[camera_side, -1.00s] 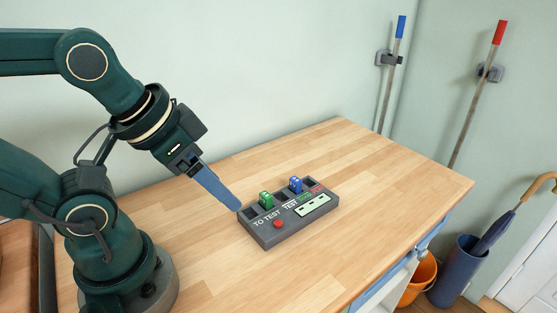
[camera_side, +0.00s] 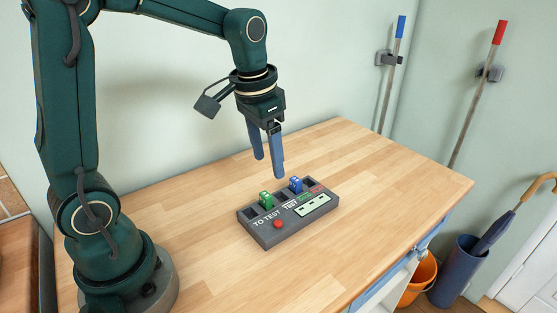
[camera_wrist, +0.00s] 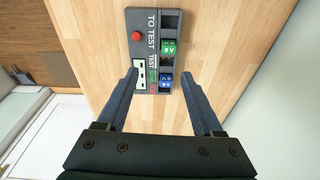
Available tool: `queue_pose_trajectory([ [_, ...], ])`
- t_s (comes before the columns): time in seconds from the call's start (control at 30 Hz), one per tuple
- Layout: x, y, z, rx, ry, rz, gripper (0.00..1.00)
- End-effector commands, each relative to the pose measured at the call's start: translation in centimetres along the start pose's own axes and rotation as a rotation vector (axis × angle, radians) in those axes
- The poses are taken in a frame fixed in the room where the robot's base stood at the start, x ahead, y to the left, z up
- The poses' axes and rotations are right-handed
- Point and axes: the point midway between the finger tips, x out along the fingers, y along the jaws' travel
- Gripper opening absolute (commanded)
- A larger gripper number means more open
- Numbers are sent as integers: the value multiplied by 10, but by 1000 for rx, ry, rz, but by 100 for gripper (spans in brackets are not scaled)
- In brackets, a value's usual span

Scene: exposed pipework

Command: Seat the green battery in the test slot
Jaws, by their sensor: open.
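The green battery (camera_side: 265,200), marked 9V in the wrist view (camera_wrist: 169,48), stands in the tester's second "TO TEST" slot. The test slot (camera_wrist: 167,65), beside the TEST label, looks empty between the green and blue batteries. The dark grey tester (camera_side: 264,237) lies on the wooden table. My gripper (camera_side: 270,167) is open and empty, pointing down above the tester, with its blue fingers apart. In the wrist view its fingertips (camera_wrist: 160,76) appear either side of the tester, nearer the blue battery than the green one.
A blue battery (camera_side: 296,185) stands in the slot by the green GOOD label. The end slot by the red label looks empty, as does the first "TO TEST" slot. A red button (camera_side: 278,224) and a pale display (camera_side: 313,204) are on the tester. The table around is clear.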

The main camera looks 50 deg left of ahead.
Motion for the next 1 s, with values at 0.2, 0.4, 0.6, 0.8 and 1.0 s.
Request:
queue_pose_trajectory([
  [0.2,41,-15,-4,-43,-119,21,68],
  [0.4,58,-18,4,-58,-162,29,68],
  [0.6,83,-16,8,-58,-162,29,68],
  [0.8,100,-16,10,-58,-158,28,68],
  [1.0,102,-16,10,-58,-156,28,68],
])
